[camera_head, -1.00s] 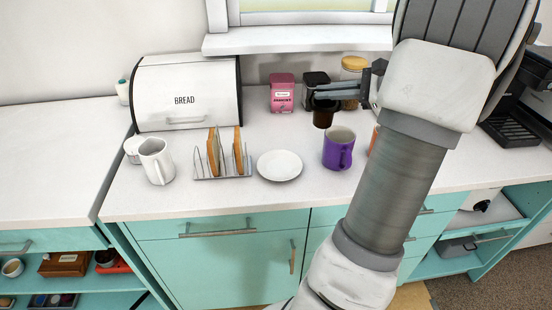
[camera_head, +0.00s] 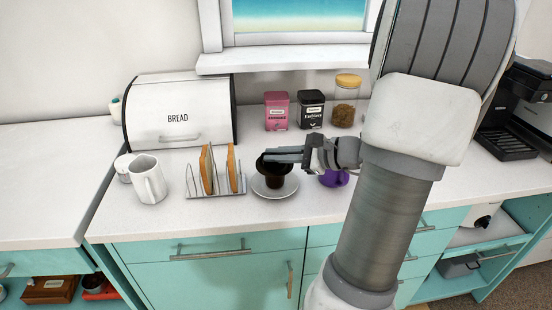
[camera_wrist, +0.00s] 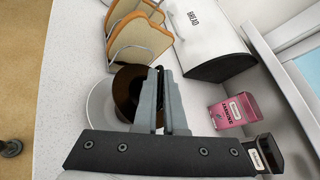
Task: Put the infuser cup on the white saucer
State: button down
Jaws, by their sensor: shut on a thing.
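The infuser cup (camera_head: 274,178) is a dark brown cup, upright over the middle of the white saucer (camera_head: 259,189). My gripper (camera_head: 268,156) reaches in from the right and is shut on the cup at its rim. In the wrist view the fingers (camera_wrist: 160,85) cover part of the cup (camera_wrist: 125,90), with the saucer (camera_wrist: 97,107) around and below it. I cannot tell whether the cup's base touches the saucer.
A toast rack with bread (camera_head: 215,180) stands close left of the saucer. A purple mug (camera_head: 333,179), partly hidden by my arm, is close right. Pink (camera_head: 277,110) and black (camera_head: 310,109) tins stand behind. The counter in front of the saucer is clear.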

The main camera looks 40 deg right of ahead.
jog(key=shift+f, duration=0.15)
jog(key=shift+f, duration=0.15)
jog(key=c, duration=1)
grip_release()
jog(key=shift+r, duration=0.2)
jog(key=shift+s+d+r, duration=0.1)
jog(key=shift+s+d, duration=0.1)
jog(key=shift+s, duration=0.1)
jog(key=p+v, duration=0.2)
jog(key=v, duration=0.9)
jog(key=shift+s, duration=0.2)
jog(key=shift+w, duration=0.1)
